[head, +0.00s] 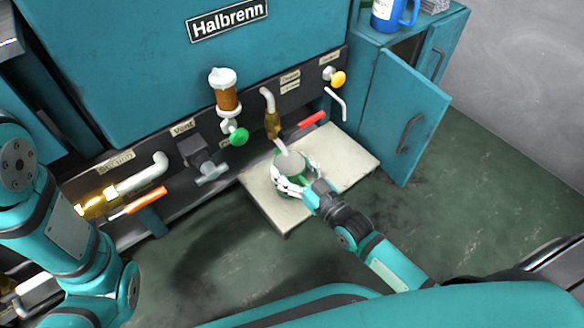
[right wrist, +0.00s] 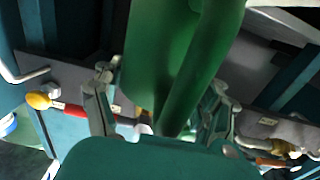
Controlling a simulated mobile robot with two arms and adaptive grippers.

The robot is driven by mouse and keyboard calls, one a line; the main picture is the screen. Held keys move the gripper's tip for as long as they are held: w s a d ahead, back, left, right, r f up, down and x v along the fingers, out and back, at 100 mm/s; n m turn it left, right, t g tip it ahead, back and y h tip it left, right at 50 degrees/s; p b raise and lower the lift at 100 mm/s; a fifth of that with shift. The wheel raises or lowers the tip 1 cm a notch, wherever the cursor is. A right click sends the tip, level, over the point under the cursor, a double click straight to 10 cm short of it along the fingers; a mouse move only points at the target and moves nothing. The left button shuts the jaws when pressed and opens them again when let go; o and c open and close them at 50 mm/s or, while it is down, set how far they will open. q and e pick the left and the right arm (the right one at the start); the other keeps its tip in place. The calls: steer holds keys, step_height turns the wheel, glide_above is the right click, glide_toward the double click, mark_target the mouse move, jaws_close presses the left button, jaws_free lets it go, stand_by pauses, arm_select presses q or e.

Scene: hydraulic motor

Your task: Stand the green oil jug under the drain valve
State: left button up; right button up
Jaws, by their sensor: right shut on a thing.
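The green oil jug (head: 302,181) is in my right gripper (head: 291,184), above or on the pale platform; I cannot tell if its base touches. A pale, whitish top shows on it. The drain valve (head: 272,124), a brass body on a bent pale pipe with a red handle, is just behind and above the jug. In the right wrist view the green jug (right wrist: 180,55) fills the middle between the two fingers of my right gripper (right wrist: 158,112). My left arm shows at the left, but its gripper does not.
The pale platform (head: 345,160) stands below the valve panel. An open teal cabinet door (head: 405,125) juts out at its right. A sight glass (head: 226,95) with a green knob (head: 239,136) and an orange handle (head: 146,200) are to the left. A blue jug (head: 390,14) stands on the cabinet.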

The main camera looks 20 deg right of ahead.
steer(key=o, duration=1.7)
steer(key=shift+s, duration=0.1)
steer(key=p+v, duration=0.6)
steer(key=v, duration=0.5)
steer(key=shift+s+d, duration=0.15)
steer(key=shift+s, duration=0.25)
steer(key=shift+r, duration=0.1)
